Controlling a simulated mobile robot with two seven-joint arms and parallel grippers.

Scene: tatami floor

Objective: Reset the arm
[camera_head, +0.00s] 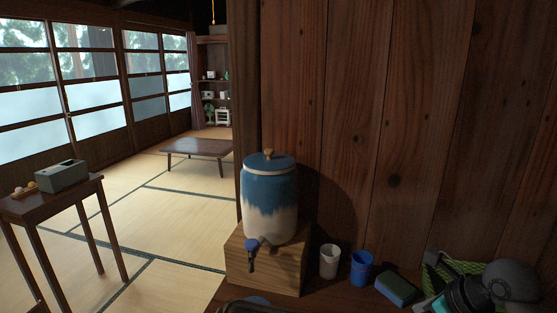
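My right arm seems to show at the bottom right corner as a grey rounded part and a black part with pale teal edges. It is in front of a green basket (459,266). I cannot make out its fingertips. My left gripper is not in view. A blue and white ceramic dispenser (270,199) with a wooden-knobbed lid stands upright on a wooden box (285,273). Its spout with a blue top points to the front.
Right of the box stand a white cup (329,261) and a blue cup (361,268), then a blue-green block (397,289). A dark, partly cut-off shape lies at the bottom edge. A side table (70,192) holds a grey box (62,176). A low table (197,148) stands farther back.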

